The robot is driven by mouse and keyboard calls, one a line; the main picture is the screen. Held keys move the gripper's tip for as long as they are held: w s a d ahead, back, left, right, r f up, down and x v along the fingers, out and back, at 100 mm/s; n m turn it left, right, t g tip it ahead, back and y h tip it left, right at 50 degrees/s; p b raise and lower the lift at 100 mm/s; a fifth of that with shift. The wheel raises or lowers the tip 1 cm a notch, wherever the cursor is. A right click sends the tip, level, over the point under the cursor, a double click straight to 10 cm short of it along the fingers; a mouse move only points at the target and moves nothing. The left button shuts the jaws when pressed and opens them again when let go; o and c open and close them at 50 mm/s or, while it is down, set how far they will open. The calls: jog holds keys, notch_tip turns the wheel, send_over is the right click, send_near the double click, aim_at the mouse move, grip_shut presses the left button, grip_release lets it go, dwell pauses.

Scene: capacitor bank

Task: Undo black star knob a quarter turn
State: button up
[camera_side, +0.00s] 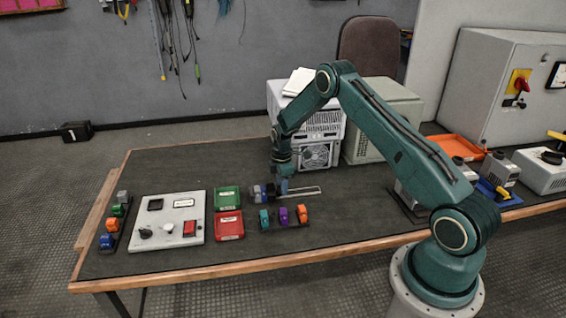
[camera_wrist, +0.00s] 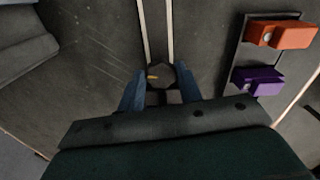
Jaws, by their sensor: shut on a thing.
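The black star knob (camera_wrist: 163,74) shows in the wrist view as a dark, many-sided piece with a short yellow mark on top. It sits at the near end of two pale parallel rails (camera_wrist: 142,30). My gripper (camera_wrist: 160,88) has its blue fingers on either side of the knob and is shut on it. In the side view my gripper (camera_side: 283,184) points down at the left end of the rails (camera_side: 305,192); the knob is hidden there by the gripper.
An orange block (camera_wrist: 281,35) and a purple block (camera_wrist: 258,80) sit on a dark strip to the right in the wrist view. In the side view, green (camera_side: 227,198) and red (camera_side: 229,225) trays and a white panel (camera_side: 167,241) lie left. A grey computer case (camera_side: 318,150) stands behind.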

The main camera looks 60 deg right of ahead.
jog(key=shift+n, duration=0.9)
jog(key=o, duration=0.9)
jog(key=shift+r, duration=0.1)
jog(key=shift+r, duration=3.4)
